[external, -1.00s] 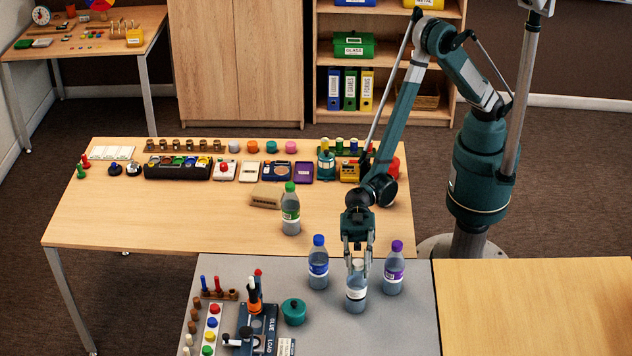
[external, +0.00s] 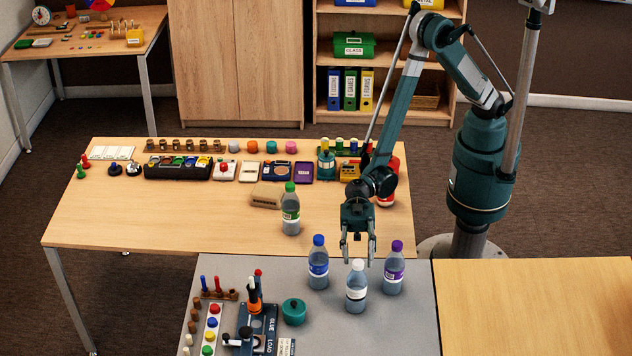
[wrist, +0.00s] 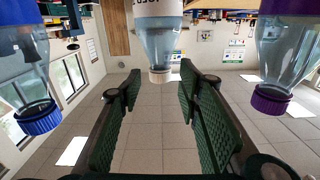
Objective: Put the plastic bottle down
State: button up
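A clear plastic bottle with a white cap and white label (external: 356,288) stands upright on the grey table top (external: 400,325). My gripper (external: 357,255) is above and slightly behind it, with its fingers spread and nothing between them. In the wrist view the two green finger pads (wrist: 160,125) are apart, and the white-capped bottle (wrist: 160,45) is beyond them. A blue-capped bottle (external: 318,265) stands upright to its left, and a purple-capped bottle (external: 394,270) to its right. A green-capped bottle (external: 290,212) stands on the wooden table.
The wooden table (external: 150,220) behind holds several small sorting items along its far edge. The grey top in front of the bottles is clear.

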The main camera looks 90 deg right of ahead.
jog(key=d, duration=0.7)
jog(key=shift+d+p, duration=0.4)
jog(key=shift+p, duration=0.05)
dwell(0.5)
